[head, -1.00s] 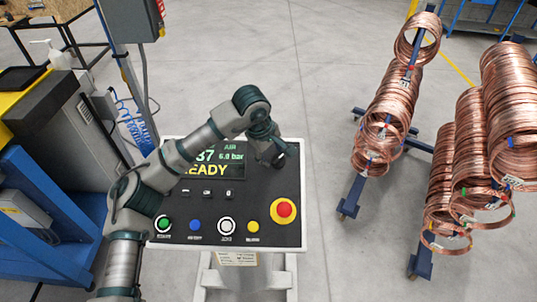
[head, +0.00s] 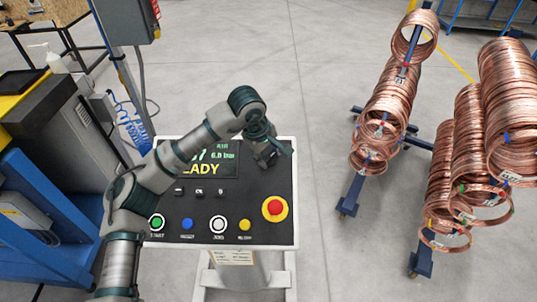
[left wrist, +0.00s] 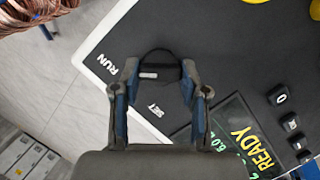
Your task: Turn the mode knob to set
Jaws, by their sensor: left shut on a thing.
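The mode knob (left wrist: 160,67) is black and round, near the panel's edge in the left wrist view. A short white mark on it shows at its lower left, toward the side between the RUN label (left wrist: 107,65) and the SET label (left wrist: 156,110). My left gripper (left wrist: 161,74) has one finger on each side of the knob and is shut on it. In the head view my left gripper (head: 270,156) is at the panel's upper right and hides the knob. The control panel (head: 250,228) has a display (head: 205,160) reading READY. My right gripper is not in view.
A red emergency button (head: 274,208) sits below my left gripper. A row of buttons, including a green one (head: 156,222) and a yellow one (head: 245,225), runs along the lower panel. Copper coils (head: 392,105) hang on racks at right. Floor between is clear.

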